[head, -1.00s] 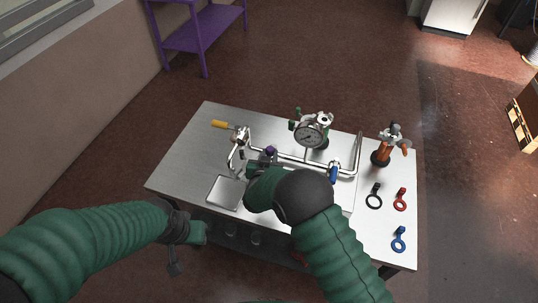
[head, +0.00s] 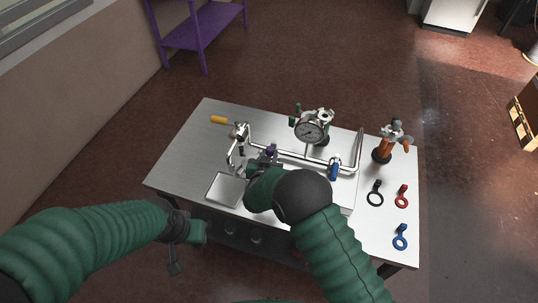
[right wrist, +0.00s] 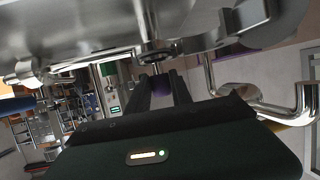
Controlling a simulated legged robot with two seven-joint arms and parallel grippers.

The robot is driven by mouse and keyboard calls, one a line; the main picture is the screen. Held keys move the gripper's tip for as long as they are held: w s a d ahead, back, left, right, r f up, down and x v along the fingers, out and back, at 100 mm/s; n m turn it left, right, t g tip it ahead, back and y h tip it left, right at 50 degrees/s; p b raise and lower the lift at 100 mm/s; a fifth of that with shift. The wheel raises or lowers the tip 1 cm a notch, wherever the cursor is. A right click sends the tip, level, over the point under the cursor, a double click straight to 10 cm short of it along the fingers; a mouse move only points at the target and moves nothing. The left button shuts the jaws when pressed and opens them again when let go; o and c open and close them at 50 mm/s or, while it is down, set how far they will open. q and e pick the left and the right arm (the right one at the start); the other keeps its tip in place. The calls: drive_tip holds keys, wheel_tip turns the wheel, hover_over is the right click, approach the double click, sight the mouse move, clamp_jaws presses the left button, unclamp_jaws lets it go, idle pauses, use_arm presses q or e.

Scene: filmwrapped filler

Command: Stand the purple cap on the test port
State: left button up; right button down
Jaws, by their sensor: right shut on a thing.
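The purple cap (head: 271,149) shows near the middle of the bench in the head view, beside the steel pipework (head: 300,158). My right gripper (head: 265,158) is at the cap, and its jaws are largely hidden by my wrist. In the right wrist view the right gripper (right wrist: 160,92) is shut on the purple cap (right wrist: 162,83). A round metal fitting (right wrist: 155,57) shows just past the fingertips; I cannot tell if the cap touches it or if it is the test port. My left gripper (head: 178,230) hangs off the bench's front left edge; its jaws are unclear.
A dial gauge (head: 311,131) rises behind the pipe, and a blue-handled part (head: 334,170) sits right of my gripper. An orange-bodied valve (head: 383,150) and black (head: 375,194), red (head: 402,197) and blue (head: 400,237) ring tags are on the right. A square plate (head: 226,190) lies at front left.

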use_arm(q)
drive_tip(key=shift+f, duration=0.2)
use_arm(e)
drive_tip(key=shift+f, duration=0.2)
idle(0.4)
drive_tip(key=c, duration=1.1)
unclamp_jaws()
drive_tip(key=shift+o, duration=0.2)
